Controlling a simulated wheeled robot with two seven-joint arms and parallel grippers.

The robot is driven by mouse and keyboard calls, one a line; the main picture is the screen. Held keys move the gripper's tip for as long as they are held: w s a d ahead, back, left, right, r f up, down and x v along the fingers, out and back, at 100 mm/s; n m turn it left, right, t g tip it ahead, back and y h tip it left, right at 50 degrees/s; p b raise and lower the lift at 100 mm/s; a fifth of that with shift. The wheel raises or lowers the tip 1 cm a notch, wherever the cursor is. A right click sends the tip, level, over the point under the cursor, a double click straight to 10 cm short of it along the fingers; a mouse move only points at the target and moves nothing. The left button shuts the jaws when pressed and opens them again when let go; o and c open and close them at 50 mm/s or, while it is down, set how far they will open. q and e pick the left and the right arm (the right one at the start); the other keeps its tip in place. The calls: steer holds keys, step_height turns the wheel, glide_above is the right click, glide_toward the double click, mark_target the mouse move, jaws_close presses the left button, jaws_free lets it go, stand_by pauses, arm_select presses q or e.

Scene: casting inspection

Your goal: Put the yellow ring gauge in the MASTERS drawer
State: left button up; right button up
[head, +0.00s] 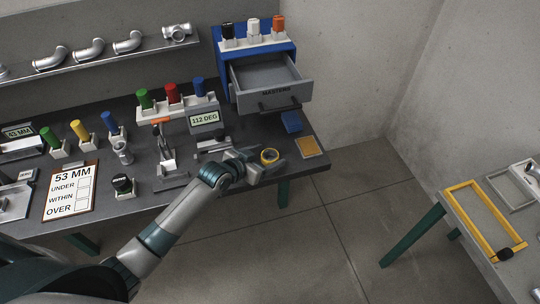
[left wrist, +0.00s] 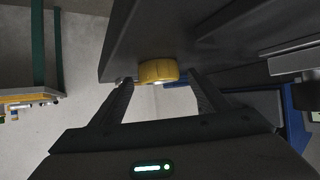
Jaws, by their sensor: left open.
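The yellow ring gauge (head: 269,156) lies on the dark bench near its front right part. My left gripper (head: 266,160) is open and reaches it from the front, one finger on each side. In the left wrist view, the ring gauge (left wrist: 158,71) shows between and slightly beyond the open fingertips (left wrist: 160,82), with a gap on both sides. The MASTERS drawer (head: 283,95) is pulled out of the blue cabinet (head: 228,53) at the back right of the bench, and its visible inside looks empty. My right gripper is not in view.
The 112 DEG display (head: 204,119) stands behind. Colored plug gauges stand on the cabinet top and along the bench.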

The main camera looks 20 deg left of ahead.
arm_select(q)
steer(key=shift+x, duration=1)
steer(key=shift+c, duration=0.9)
steer(key=c, duration=1.2)
steer(key=shift+r, duration=0.1)
